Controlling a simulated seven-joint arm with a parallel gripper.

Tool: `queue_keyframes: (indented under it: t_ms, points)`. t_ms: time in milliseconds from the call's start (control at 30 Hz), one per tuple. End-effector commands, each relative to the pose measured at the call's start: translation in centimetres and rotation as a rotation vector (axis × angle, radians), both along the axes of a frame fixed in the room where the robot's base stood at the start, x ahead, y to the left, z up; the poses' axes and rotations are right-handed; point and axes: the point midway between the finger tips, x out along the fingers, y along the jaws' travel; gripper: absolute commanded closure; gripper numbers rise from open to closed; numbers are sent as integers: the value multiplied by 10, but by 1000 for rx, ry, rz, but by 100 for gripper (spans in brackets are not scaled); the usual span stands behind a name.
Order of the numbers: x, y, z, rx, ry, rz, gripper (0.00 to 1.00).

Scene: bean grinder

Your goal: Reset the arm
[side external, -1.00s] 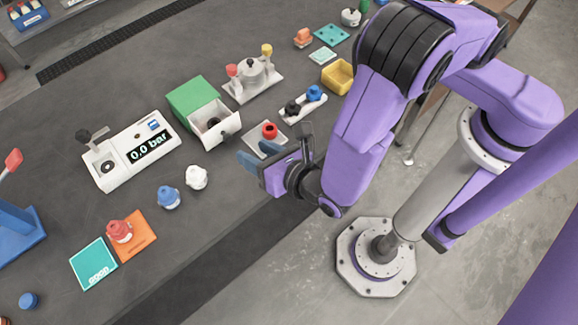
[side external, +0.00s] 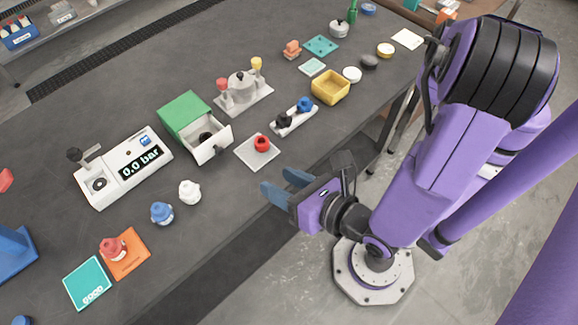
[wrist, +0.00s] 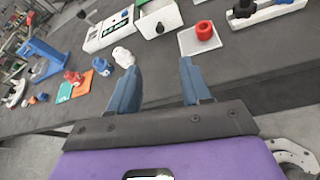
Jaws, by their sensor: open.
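My gripper (side external: 280,186) is open and empty, with two blue fingers, just off the table's front edge in the side external view. It also shows in the wrist view (wrist: 158,80), its fingers apart with nothing between them. My purple arm is folded back toward its base beside the table. The table (side external: 240,190) lies in front of the fingers. The closest thing to them on the table is a red knob-like piece (side external: 262,143) on a light square plate (side external: 252,158).
A green box with an open white drawer (side external: 206,140), a white gauge unit (side external: 125,167) reading 0.0 bar, white (side external: 190,191) and blue (side external: 161,213) bottles, and a yellow bin (side external: 330,87) stand on the table. The table's front strip near my gripper is clear.

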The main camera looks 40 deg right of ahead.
Motion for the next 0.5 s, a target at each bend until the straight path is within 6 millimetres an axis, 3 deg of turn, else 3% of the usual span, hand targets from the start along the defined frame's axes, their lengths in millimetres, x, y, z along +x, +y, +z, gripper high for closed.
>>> queue_keyframes:
  t_ms: [167, 267, 500]
  points:
    - [5, -6, 5, 12, 11, -36, 52]
    - [16, -24, 17, 45, 43, -137, 52]
    - [40, -106, 58, 199, 201, -552, 52]
